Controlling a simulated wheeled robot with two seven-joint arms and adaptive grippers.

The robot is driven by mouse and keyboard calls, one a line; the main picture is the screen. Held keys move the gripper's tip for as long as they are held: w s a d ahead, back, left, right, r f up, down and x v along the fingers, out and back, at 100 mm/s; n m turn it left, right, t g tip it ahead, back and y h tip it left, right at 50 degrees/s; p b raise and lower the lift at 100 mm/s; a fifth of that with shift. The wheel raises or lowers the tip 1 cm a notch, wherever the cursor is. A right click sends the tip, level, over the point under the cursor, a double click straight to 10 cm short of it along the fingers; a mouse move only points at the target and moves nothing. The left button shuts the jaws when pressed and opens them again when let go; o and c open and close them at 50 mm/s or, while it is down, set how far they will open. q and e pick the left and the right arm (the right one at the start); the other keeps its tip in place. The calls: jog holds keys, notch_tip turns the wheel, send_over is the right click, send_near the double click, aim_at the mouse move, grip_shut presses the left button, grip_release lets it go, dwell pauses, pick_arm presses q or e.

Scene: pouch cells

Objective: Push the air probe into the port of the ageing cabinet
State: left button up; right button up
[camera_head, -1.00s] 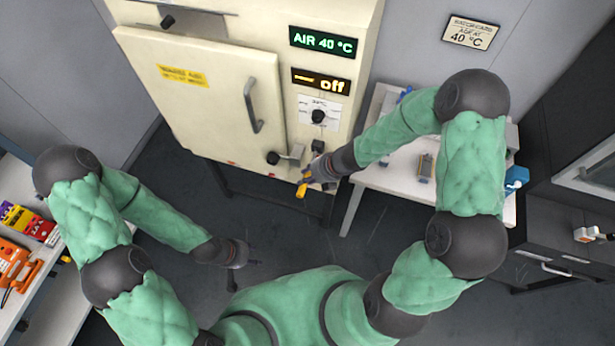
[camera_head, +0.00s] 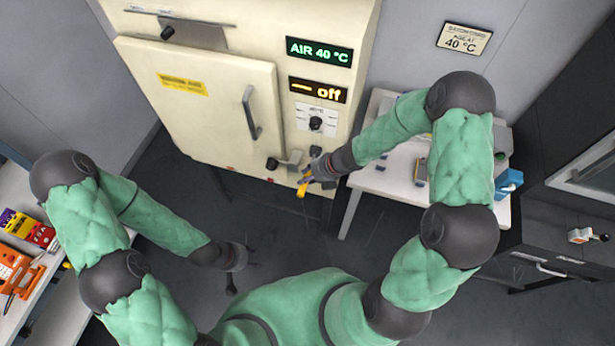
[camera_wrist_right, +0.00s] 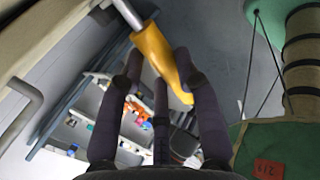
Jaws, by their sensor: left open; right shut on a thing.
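The air probe has a yellow handle (camera_head: 302,189) and a silver rod, seen in the right wrist view (camera_wrist_right: 158,55). My right gripper (camera_head: 313,175) is shut on the handle, in front of the lower right of the cream ageing cabinet (camera_head: 215,110). In the right wrist view, the rod runs past the top edge, so its tip is out of sight. I cannot make out the port or tell whether the rod touches it. My left gripper (camera_head: 242,262) is open and empty, low over the floor.
The cabinet door is shut, with a handle (camera_head: 252,112) and a latch (camera_head: 283,162). The displays read AIR 40 °C (camera_head: 319,51) and off (camera_head: 318,90). A white table (camera_head: 385,180) stands right of the cabinet. A bench with coloured items (camera_head: 30,230) is at left.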

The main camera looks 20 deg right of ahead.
jog(key=shift+w+d+r+p, duration=0.1)
jog(key=shift+w+d+p, duration=0.5)
jog(key=shift+w+p, duration=0.4)
jog(key=shift+w+d+p, duration=0.6)
jog(key=shift+w+p, duration=0.1)
jog(key=shift+p, duration=0.6)
jog(key=o, duration=1.2)
jog(key=shift+w, duration=0.1)
jog(key=v, duration=1.2)
